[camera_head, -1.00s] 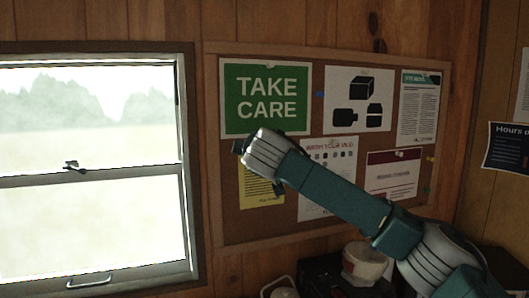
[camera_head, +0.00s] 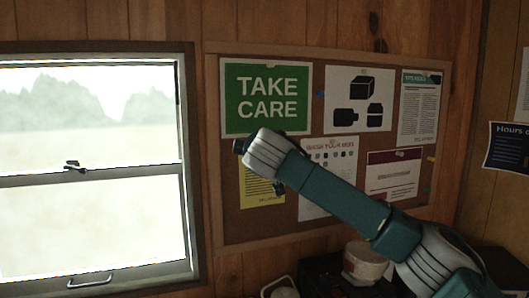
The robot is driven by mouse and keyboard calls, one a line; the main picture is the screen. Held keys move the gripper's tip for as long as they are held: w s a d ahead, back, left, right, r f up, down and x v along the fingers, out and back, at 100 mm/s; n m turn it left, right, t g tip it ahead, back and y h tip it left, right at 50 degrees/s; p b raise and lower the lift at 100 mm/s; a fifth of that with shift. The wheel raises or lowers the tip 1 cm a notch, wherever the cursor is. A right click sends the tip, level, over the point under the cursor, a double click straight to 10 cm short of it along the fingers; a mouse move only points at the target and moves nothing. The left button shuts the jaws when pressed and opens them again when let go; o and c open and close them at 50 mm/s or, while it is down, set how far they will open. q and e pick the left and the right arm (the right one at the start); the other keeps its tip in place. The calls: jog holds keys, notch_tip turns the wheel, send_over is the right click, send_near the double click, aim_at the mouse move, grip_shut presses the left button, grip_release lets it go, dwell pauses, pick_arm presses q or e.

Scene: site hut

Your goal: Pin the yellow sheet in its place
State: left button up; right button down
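The yellow sheet (camera_head: 262,198) is against the lower left of the cork board (camera_head: 234,226), below the green TAKE CARE poster (camera_head: 267,97). Its upper part is hidden behind my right arm's wrist. My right gripper (camera_head: 279,187) is mostly hidden behind that wrist; a small dark part shows in front of the sheet's right edge. I cannot tell whether its fingers are open or shut, or whether it holds a pin. My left gripper is not in view.
A white sheet with small pictures (camera_head: 328,202) hangs right of the yellow sheet, partly behind my arm. Other notices fill the board's right side. A window (camera_head: 92,180) is at the left. A white tub (camera_head: 364,264) stands below the board.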

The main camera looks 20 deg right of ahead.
jog(key=shift+r, duration=0.1)
dwell(0.4)
jog(key=c, duration=1.6)
grip_release()
jog(key=shift+c, duration=0.2)
